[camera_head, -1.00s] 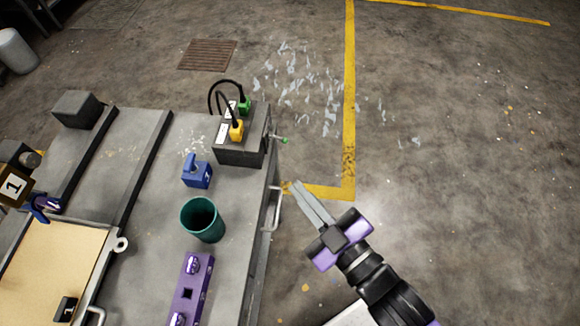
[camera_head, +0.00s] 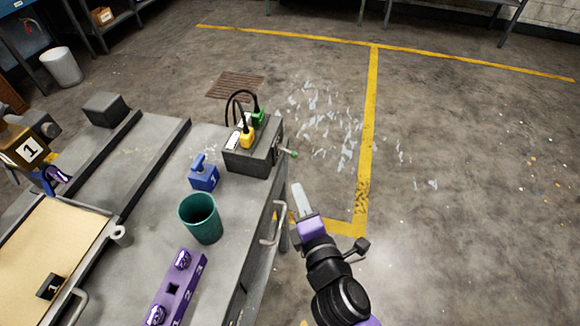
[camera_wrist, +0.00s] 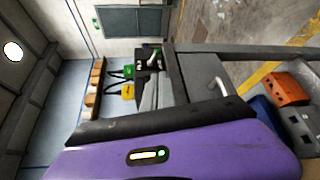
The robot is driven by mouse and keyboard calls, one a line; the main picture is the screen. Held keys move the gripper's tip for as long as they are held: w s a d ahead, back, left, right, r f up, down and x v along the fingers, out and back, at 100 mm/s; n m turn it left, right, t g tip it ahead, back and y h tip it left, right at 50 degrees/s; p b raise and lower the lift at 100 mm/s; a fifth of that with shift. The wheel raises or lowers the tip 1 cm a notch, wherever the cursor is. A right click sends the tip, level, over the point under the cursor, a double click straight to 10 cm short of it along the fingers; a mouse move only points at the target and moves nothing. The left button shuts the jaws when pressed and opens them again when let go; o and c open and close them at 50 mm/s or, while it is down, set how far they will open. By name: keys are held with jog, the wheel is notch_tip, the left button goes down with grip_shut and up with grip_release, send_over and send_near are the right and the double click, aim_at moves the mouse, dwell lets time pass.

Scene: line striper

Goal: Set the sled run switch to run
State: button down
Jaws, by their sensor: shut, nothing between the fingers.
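A dark control box (camera_head: 248,161) stands at the far right corner of the grey bench, with a yellow plug (camera_head: 247,138) and a green plug (camera_head: 258,117) on top. A small lever with a green tip (camera_head: 293,154) sticks out from its right side; I read no run marking on it. My gripper (camera_head: 298,188) is shut and empty, just off the bench's right edge, below and apart from the lever in the head view.
A blue block with a handle (camera_head: 204,175), a teal cup (camera_head: 201,220) and a purple numbered rail (camera_head: 178,289) stand on the bench. A metal handle (camera_head: 273,222) projects from the bench's right side. Open floor with yellow lines (camera_head: 370,110) lies to the right.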

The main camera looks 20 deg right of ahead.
aim_at(287, 152)
jog(key=shift+w, duration=0.1)
jog(key=w+d+f, duration=0.1)
jog(key=w, duration=0.8)
jog(key=shift+w+f, duration=0.15)
jog(key=shift+w, duration=0.2)
